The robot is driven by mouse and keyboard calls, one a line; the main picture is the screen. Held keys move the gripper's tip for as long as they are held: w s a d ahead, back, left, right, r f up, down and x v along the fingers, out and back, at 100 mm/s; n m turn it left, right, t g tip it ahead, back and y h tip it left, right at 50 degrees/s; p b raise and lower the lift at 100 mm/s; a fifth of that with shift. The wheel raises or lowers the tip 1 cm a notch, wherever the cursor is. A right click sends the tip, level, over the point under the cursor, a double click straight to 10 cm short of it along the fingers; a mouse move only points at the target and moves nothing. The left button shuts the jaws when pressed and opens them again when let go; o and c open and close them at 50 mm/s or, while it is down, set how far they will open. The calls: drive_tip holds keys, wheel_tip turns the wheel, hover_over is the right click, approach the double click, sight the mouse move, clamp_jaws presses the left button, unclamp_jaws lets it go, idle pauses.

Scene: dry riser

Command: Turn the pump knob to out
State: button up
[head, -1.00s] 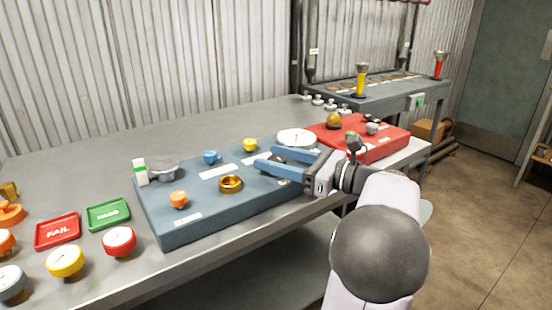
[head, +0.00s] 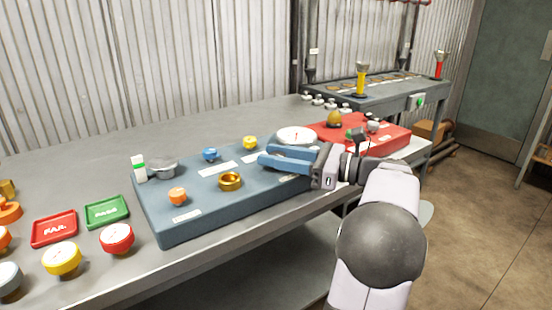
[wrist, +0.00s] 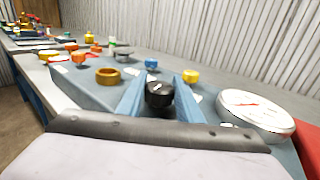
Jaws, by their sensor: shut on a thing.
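A black knob (wrist: 159,94) with a pale mark on top stands on the blue-grey test panel (head: 205,215). In the wrist view it sits between the two blue fingers of my gripper (wrist: 160,88). My gripper (head: 267,156) reaches in from the right in the head view, low over the panel, and is shut on this knob. The fingers hide the knob in the head view. A white dial gauge (head: 296,135) is just behind the fingers; it also shows in the wrist view (wrist: 255,110). I cannot read any label beside the knob.
The panel also bears a brass ring (head: 230,181) and orange (head: 177,196), blue (head: 210,154) and yellow (head: 250,142) knobs. A red case (head: 385,142) lies to the right. Red (head: 54,230) and green (head: 106,211) trays and several gauges are at left.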

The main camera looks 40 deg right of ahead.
drive_tip(key=o, duration=1)
drive_tip(key=shift+o, duration=0.2)
drive_tip(key=shift+v, duration=3.65)
drive_tip(key=shift+r, duration=0.1)
